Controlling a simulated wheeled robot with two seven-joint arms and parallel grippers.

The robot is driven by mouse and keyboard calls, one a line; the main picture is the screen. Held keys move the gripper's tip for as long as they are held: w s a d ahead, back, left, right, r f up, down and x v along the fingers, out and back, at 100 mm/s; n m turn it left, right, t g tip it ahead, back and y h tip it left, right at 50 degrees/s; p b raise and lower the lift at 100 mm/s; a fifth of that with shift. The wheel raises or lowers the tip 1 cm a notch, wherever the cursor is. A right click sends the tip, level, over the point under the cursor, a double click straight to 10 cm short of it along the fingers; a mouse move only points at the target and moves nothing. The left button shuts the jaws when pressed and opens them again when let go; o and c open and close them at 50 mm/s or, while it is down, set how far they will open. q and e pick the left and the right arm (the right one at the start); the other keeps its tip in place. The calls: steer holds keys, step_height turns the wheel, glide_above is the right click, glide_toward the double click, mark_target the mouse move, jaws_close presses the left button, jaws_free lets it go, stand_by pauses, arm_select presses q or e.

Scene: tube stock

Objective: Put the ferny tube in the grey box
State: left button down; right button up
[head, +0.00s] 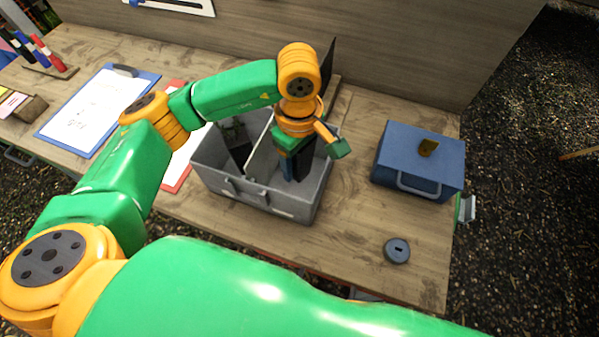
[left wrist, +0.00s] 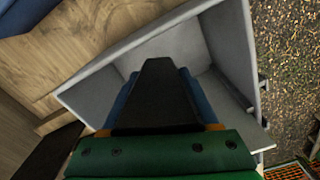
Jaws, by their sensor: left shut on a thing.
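The grey box (head: 225,184) stands open on the bench, split by an inner wall into two compartments. My left gripper (head: 293,172) points down into its right compartment, its fingers below the rim. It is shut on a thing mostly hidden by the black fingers. Blue surface (left wrist: 118,103) shows on both sides of the near finger in the left wrist view; I cannot tell whether it belongs to the held thing. I cannot make out the ferny tube in either view. The grey box also shows around the fingers in the left wrist view (left wrist: 232,45). My right gripper is not in view.
A dark thing (head: 238,150) is in the left compartment. A blue lidded case (head: 410,147) and a dark disc (head: 397,250) are to the right. A blue clipboard (head: 55,134) lies left, with a marker rack (head: 52,71) beyond. A dark panel (head: 328,62) stands behind the box.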

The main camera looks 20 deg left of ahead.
mark_target(298, 175)
arm_select(q)
step_height(298, 175, down, 5)
steer(key=shift+a+r+p, duration=0.1)
steer(key=shift+r+p, duration=0.1)
steer(key=shift+p, duration=0.25)
steer(key=shift+f, duration=0.1)
steer(key=shift+f+b, duration=0.2)
steer(key=shift+b, duration=0.1)
steer(key=shift+c, duration=0.8)
jaws_free()
steer(key=shift+r, duration=0.1)
